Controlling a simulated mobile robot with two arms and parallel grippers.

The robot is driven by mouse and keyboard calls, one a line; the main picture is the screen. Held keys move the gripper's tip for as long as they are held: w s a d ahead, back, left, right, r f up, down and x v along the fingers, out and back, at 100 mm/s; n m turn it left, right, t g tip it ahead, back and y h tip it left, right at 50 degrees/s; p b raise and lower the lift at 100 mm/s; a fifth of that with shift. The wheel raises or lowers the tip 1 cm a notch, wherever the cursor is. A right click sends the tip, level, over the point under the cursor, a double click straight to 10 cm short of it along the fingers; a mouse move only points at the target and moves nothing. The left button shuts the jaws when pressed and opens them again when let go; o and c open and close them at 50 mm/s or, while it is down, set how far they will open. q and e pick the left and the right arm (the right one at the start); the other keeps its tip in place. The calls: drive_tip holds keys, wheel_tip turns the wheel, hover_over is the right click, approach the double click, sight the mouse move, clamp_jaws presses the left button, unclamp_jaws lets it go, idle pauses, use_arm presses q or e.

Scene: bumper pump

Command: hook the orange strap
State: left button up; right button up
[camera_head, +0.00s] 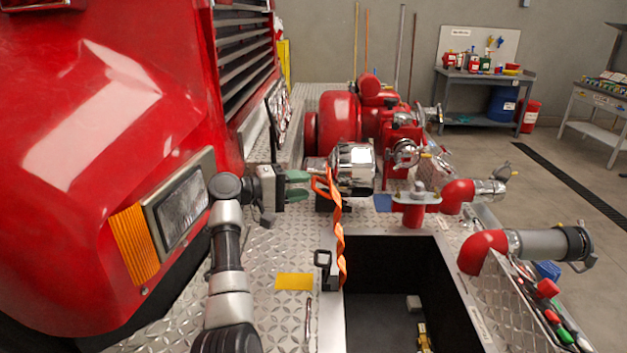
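The orange strap (338,235) hangs from beside the chrome cylinder (354,166) on the bumper down to the edge of the dark open compartment. An orange loop (321,186) shows at its upper end. A small black bracket (322,259) stands just left of the strap's lower part. My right gripper is not in view.
The red truck front (110,130) with its headlight stands close on the left of my arm. The open compartment (390,285) lies right of the strap. Red pump parts (340,118) stand behind, and red and grey pipe fittings (545,243) are on the right.

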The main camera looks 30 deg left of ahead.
sight(313, 183)
use_arm(q)
drive_tip(key=shift+x, duration=1.75)
clamp_jaws()
